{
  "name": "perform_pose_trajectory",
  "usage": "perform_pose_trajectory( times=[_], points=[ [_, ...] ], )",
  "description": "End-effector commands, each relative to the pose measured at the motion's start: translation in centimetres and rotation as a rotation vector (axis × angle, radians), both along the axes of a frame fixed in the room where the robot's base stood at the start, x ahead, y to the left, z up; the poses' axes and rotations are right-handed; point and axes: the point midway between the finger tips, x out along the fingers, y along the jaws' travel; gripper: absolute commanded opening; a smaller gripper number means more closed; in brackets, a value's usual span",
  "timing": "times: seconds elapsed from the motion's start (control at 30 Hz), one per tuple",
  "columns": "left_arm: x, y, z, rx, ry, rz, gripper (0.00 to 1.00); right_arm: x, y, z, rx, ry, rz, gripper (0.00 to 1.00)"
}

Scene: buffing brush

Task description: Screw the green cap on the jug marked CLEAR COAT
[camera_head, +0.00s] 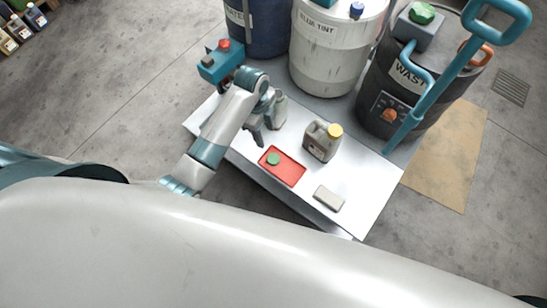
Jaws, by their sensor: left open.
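The green cap (273,159) lies on a red tray (291,176) on the metal bench. A grey jug (319,143) with a yellow cap (335,130) stands upright behind and right of the tray. A second, pale jug (279,106) stands at the back left, partly hidden by my left gripper. I cannot read CLEAR COAT on either jug. My left gripper (261,128) is open beside the pale jug, behind and left of the green cap and apart from it. My right gripper is out of view.
A grey block (328,198) lies at the bench's front right. The bench's right part (375,180) is clear.

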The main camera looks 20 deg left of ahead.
Motion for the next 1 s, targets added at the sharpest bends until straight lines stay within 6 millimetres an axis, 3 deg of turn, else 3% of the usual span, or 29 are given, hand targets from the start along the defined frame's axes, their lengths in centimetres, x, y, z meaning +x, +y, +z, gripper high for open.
perform_pose_trajectory(
  times=[0.6, 1.0],
  points=[
    [-0.3, -1.3, -9.9, 0.000, 0.003, 0.002, 0.46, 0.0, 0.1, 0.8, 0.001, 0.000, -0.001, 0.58],
    [-0.3, -1.4, -11.1, 0.001, 0.001, 0.001, 0.46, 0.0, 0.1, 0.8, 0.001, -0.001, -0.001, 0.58]
  ],
)
